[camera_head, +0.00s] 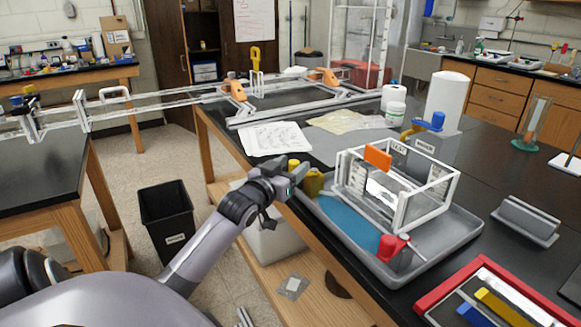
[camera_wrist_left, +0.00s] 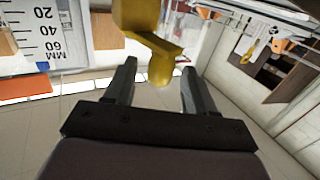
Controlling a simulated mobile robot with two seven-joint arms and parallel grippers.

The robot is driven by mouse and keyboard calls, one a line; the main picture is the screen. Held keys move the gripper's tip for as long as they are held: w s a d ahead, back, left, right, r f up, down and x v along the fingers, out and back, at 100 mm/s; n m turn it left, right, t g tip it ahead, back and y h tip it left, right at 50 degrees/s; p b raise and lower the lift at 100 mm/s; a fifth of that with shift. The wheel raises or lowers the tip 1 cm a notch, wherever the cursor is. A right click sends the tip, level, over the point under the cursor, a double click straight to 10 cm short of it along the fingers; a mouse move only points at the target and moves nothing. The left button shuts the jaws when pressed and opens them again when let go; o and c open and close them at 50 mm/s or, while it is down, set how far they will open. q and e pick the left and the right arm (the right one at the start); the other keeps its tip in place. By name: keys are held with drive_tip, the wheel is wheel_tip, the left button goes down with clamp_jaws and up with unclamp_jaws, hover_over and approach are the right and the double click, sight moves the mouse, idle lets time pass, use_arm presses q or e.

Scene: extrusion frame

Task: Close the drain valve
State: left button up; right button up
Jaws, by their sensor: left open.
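My left gripper (camera_head: 291,183) is at the left edge of the grey tray, beside a yellow valve part (camera_head: 313,183). In the left wrist view my open gripper (camera_wrist_left: 157,82) has a finger on each side of the lower end of this yellow valve (camera_wrist_left: 150,40); I cannot tell whether either finger touches it. A clear tank (camera_head: 398,185) with a white frame stands in the tray. A red valve knob (camera_head: 391,246) is at its front and a blue valve (camera_head: 437,120) is behind it. No label shows which one is the drain. My right gripper is not in view.
The grey tray (camera_head: 455,232) lies on a black bench with a paper towel roll (camera_head: 447,98) behind. A metal block (camera_head: 526,220) and a red-edged case (camera_head: 440,297) are to the right. A black bin (camera_head: 168,215) stands on the floor left of my arm.

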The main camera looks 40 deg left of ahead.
use_arm(q)
clamp_jaws()
